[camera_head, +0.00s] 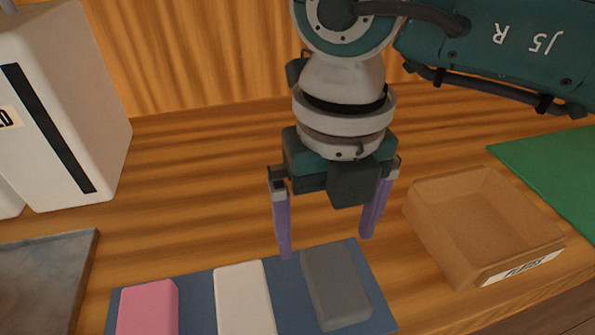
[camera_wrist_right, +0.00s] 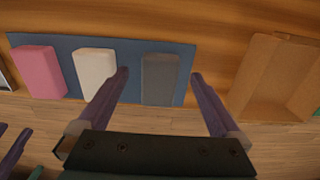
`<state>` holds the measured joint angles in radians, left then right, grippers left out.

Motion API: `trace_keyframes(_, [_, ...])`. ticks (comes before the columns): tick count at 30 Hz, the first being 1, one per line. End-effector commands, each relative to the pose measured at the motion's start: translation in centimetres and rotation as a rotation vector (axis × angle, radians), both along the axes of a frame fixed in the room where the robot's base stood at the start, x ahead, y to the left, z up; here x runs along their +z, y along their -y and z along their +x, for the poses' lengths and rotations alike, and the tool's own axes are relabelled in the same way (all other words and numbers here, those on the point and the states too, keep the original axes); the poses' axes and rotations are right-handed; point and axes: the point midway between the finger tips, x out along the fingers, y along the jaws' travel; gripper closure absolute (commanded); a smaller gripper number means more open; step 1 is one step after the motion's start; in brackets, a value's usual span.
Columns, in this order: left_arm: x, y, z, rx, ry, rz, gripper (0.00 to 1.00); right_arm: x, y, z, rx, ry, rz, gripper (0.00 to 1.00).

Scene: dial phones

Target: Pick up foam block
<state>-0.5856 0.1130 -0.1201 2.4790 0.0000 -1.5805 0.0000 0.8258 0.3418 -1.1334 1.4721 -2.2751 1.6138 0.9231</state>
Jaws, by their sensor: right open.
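Three blocks lie in a row on a blue mat (camera_head: 198,291): a pink block (camera_head: 148,308), a white block (camera_head: 244,300) and a dark grey block (camera_head: 336,287). I cannot tell by looks which one is foam. My right gripper (camera_head: 326,246) is open and empty, pointing down above the mat near the grey block. In the right wrist view the grey block (camera_wrist_right: 160,80) shows between the two purple fingers, apart from both. Purple fingers at the lower left edge of the right wrist view seem to be my left gripper (camera_wrist_right: 9,147), mostly cut off.
An open cardboard box (camera_head: 440,240) with a label stands right of the mat. A green sheet (camera_head: 560,165) lies behind it. The wood behind the mat is clear.

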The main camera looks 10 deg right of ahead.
Motion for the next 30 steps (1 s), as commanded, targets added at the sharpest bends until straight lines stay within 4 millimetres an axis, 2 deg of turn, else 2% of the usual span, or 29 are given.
trace_keyframes(1, [-1.1, 0.0, 0.1, 0.0, 0.004, -0.001, 0.51, -1.2, 0.0, 0.1, -0.001, -0.001, 0.0, 0.0])
trace_keyframes(7, [-3.7, 0.0, 0.2, -0.001, 0.006, 0.0, 0.51, -4.2, 0.1, 0.5, 0.0, -0.001, 0.001, 0.0])
trace_keyframes(15, [-3.6, -0.2, 0.2, -0.005, 0.007, 0.007, 0.51, -4.3, 0.1, 0.5, 0.0, 0.0, 0.002, 0.0])
trace_keyframes(30, [-3.6, -0.3, 0.2, -0.007, 0.008, 0.011, 0.51, -4.3, 0.1, 0.5, 0.001, 0.0, 0.001, 0.55])
